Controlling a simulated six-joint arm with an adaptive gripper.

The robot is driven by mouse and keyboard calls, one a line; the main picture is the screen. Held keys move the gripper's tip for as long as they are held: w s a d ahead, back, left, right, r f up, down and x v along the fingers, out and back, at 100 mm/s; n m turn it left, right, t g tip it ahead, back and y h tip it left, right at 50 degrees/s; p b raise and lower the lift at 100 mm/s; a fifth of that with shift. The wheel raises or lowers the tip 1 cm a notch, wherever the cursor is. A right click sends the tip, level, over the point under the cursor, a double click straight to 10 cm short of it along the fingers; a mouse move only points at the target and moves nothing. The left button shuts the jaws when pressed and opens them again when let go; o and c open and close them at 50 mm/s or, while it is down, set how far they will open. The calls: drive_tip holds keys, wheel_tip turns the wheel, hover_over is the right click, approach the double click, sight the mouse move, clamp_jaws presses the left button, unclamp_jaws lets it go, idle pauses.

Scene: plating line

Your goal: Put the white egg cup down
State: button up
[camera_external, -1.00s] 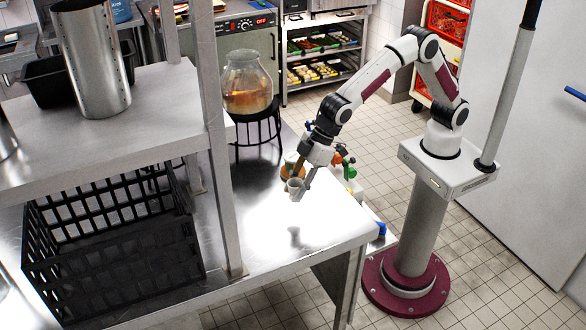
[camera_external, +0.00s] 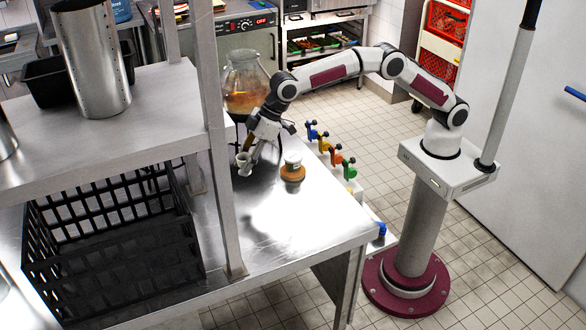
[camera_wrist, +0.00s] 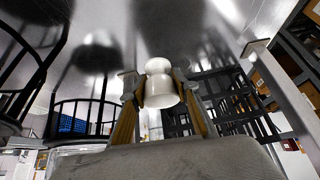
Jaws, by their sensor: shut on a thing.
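The white egg cup (camera_external: 243,161) is held at the tips of my gripper (camera_external: 249,165), over the left part of the steel table (camera_external: 300,222) near the shelf post. In the wrist view the egg cup (camera_wrist: 158,86) sits between the two fingers of my gripper (camera_wrist: 156,92), which are shut on it from both sides. The cup appears to be above the tabletop; the exact height is hard to tell.
An orange-brown pot with a white top (camera_external: 292,170) stands on the table to the right of my gripper. A glass jar (camera_external: 246,84) on a black stand is behind. A shelf post (camera_external: 224,170) and black crate (camera_external: 115,250) are at left. The front tabletop is clear.

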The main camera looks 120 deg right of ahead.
drive_tip(key=shift+s+a+n, duration=0.1)
drive_tip(key=shift+s+n, duration=0.15)
drive_tip(key=shift+n, duration=0.05)
hover_over(243, 198)
drive_tip(key=s, duration=0.2)
drive_tip(key=shift+f, duration=3.1)
drive_tip(key=shift+f, duration=1.85)
drive_tip(key=shift+f, duration=0.1)
drive_tip(key=o, duration=1.1)
drive_tip(key=shift+f, duration=0.1)
